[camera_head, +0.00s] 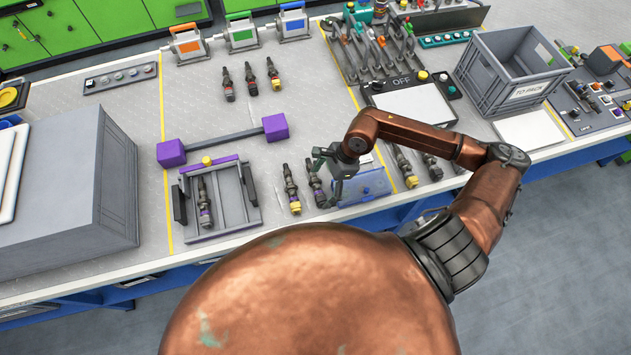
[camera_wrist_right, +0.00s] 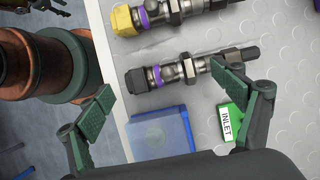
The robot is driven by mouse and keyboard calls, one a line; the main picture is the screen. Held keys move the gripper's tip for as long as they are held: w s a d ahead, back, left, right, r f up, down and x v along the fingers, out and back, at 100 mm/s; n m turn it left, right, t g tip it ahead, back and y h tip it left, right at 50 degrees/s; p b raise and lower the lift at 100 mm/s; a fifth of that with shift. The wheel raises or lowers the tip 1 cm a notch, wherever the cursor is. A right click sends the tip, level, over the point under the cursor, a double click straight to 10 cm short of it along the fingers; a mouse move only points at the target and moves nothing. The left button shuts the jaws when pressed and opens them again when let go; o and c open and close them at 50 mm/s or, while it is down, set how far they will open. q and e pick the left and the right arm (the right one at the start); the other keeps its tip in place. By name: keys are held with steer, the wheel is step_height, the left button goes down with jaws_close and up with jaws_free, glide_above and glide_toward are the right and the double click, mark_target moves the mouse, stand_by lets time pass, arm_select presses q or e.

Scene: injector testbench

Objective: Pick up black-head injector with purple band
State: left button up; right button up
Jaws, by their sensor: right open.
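The black-head injector with the purple band (camera_wrist_right: 165,76) lies across the middle of the right wrist view, its black head to the left and thin tip to the right. In the head view, the injector (camera_head: 316,184) is partly hidden by my gripper. My right gripper (camera_wrist_right: 172,98) is open and empty, its fingers spread toward the two ends of this injector. One fingertip overlaps the tip end in the picture; contact cannot be told. The right gripper also shows in the head view (camera_head: 328,178). My left gripper is not in view.
A yellow-head injector with a purple band (camera_head: 290,188) lies close beside it. A blue translucent box (camera_wrist_right: 160,134) and a green INLET label (camera_wrist_right: 229,122) are near. A rack holding an injector (camera_head: 250,185) stands left. The grey TO PACK crate (camera_head: 492,92) stands right.

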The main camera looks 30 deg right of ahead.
steer(key=shift+a+f, duration=0.2)
steer(key=shift+f, duration=0.3)
steer(key=shift+c, duration=0.7)
